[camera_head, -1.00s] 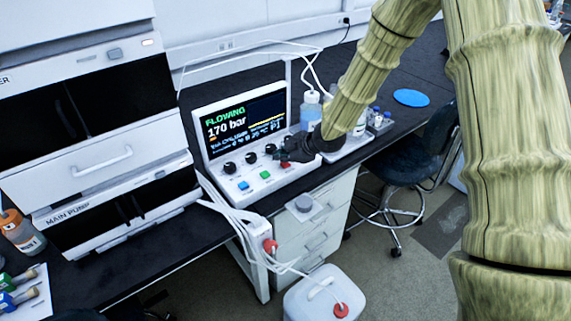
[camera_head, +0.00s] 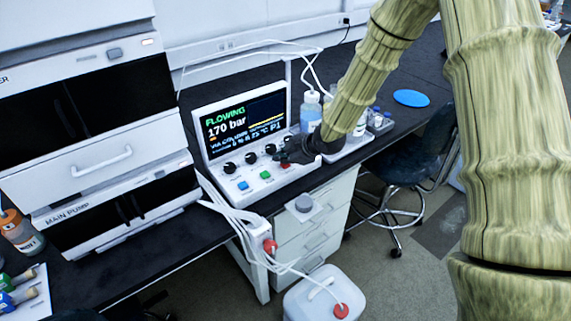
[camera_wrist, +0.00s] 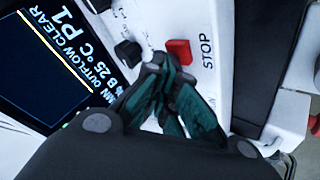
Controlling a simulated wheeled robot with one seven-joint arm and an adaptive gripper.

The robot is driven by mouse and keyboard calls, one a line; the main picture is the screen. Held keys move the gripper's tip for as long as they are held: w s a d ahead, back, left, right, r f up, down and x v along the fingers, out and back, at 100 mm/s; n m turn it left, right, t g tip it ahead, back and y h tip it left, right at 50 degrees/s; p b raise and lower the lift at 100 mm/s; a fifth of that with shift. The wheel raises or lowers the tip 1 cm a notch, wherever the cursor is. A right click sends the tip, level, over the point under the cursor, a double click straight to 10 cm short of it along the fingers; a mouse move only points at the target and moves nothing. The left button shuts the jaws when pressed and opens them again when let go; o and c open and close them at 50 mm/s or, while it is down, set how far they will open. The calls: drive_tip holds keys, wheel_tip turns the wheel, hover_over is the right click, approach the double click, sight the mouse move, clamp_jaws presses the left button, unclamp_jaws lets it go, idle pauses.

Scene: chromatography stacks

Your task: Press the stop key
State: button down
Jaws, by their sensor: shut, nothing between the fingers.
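The control panel (camera_head: 213,172) stands on the dark bench, its screen (camera_head: 243,117) reading FLOWING and 170 bar. The red stop key (camera_wrist: 179,51) shows in the wrist view, with STOP printed beside it. In the head view the stop key (camera_head: 286,166) is partly covered by my gripper. My gripper (camera_head: 284,156) is over the right end of the panel. In the wrist view my gripper (camera_wrist: 172,62) is shut and empty, its dark green fingertips just beside the red key. I cannot tell whether they touch it.
A black knob (camera_wrist: 127,51) sits close to the fingertips. Blue (camera_head: 243,185) and green (camera_head: 265,175) keys lie left of the stop key. A bottle (camera_head: 310,111) stands behind my gripper. White tubes hang from the bench front to a white canister (camera_head: 318,298).

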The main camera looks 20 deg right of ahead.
sight(283, 165)
drive_tip(key=shift+f, duration=0.25)
drive_tip(key=shift+r, duration=0.15)
idle(0.4)
drive_tip(key=shift+r+p, duration=0.7)
drive_tip(key=shift+r, duration=0.1)
drive_tip(key=shift+r+p, duration=2.05)
drive_tip(key=shift+r, duration=0.5)
drive_tip(key=shift+f, duration=0.1)
